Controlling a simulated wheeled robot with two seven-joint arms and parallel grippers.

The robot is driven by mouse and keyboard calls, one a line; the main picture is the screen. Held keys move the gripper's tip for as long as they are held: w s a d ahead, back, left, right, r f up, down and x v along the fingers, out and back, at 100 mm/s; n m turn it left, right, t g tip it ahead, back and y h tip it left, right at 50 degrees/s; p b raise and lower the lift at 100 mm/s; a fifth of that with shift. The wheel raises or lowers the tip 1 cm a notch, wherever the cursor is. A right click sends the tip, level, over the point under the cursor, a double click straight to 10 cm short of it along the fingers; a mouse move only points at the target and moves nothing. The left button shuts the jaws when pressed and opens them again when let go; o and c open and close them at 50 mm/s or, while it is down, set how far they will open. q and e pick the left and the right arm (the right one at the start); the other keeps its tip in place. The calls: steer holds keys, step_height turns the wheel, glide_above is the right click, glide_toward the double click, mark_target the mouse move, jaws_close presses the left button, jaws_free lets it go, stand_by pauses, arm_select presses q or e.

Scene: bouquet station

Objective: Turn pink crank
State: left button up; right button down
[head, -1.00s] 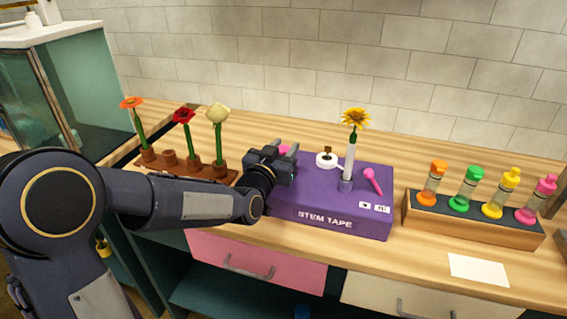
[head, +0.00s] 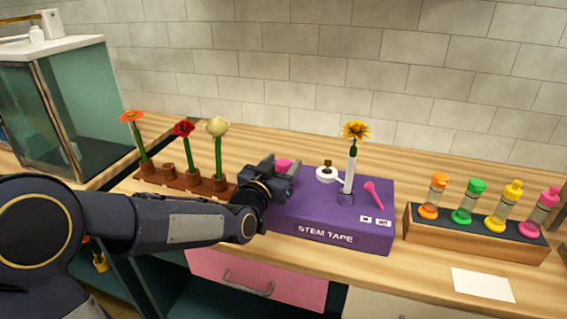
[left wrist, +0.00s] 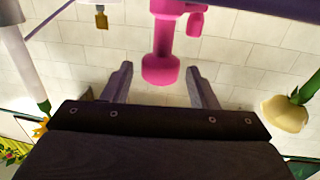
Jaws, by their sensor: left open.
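The pink crank (head: 283,163) is at the left end of the purple STEM TAPE box (head: 325,235), partly hidden by my left gripper in the head view. In the left wrist view the pink crank (left wrist: 164,42) hangs from the top edge, with a thick round end and a short stub beside it. My left gripper (head: 281,171) is open beside it. In the left wrist view the crank's round end appears between the open fingers (left wrist: 159,72), with gaps on both sides. Contact is not visible. My right gripper is out of view.
A pink lever (head: 374,193), a white tape roll (head: 326,175) and a tube with a yellow flower (head: 350,170) are on the box. A brown flower rack (head: 184,184) stands left. A wooden bottle rack (head: 470,243) and a white card (head: 482,284) are right.

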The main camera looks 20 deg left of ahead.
arm_select(q)
steer(key=s, duration=0.4)
steer(key=s+a, duration=0.1)
steer(key=s, duration=0.1)
steer(key=shift+s+b, duration=0.2)
steer(key=shift+b, duration=0.15)
steer(key=shift+o, duration=0.4)
